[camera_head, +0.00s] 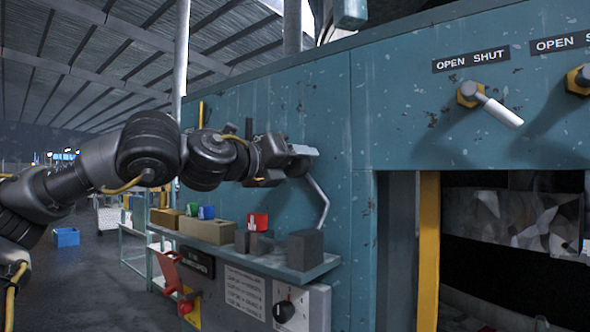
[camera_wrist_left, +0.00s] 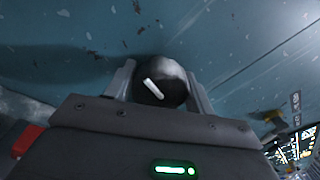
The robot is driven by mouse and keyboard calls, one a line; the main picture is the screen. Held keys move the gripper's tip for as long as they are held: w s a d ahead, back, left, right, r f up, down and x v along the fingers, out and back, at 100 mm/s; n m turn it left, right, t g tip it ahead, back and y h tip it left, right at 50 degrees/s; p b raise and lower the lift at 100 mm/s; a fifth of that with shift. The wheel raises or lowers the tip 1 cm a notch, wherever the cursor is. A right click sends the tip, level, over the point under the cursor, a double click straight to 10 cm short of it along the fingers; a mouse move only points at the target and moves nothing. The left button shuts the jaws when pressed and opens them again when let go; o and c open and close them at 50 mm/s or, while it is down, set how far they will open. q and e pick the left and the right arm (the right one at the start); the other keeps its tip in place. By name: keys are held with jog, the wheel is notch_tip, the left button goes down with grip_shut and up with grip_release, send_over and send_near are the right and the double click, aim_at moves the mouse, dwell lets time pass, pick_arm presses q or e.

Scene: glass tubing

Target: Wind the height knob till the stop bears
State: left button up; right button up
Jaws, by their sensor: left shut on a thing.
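My left gripper (camera_head: 303,158) reaches in from the left to the blue machine wall. In the left wrist view its two fingers stand either side of a round dark knob (camera_wrist_left: 172,76) with a white pointer mark, and the gripper is shut on it. The pointer slants from upper left to lower right in that view. No stop can be made out. My right gripper is not in view.
A bent grey rod (camera_head: 322,203) shows just below the left gripper. A white-handled OPEN SHUT valve (camera_head: 498,110) is at upper right.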

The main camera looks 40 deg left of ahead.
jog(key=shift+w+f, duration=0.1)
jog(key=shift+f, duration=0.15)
pick_arm(q)
jog(key=o, duration=0.9)
jog(key=shift+o, duration=0.2)
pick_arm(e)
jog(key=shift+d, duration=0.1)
pick_arm(q)
jog(key=shift+s+f+b, duration=0.1)
jog(key=shift+s+b, duration=0.3)
jog(key=shift+s, duration=0.15)
jog(key=s+b, duration=0.4)
jog(key=s, duration=0.5)
jog(key=shift+s+a+b, duration=0.35)
jog(key=shift+s+a, duration=0.05)
jog(key=shift+a, duration=0.05)
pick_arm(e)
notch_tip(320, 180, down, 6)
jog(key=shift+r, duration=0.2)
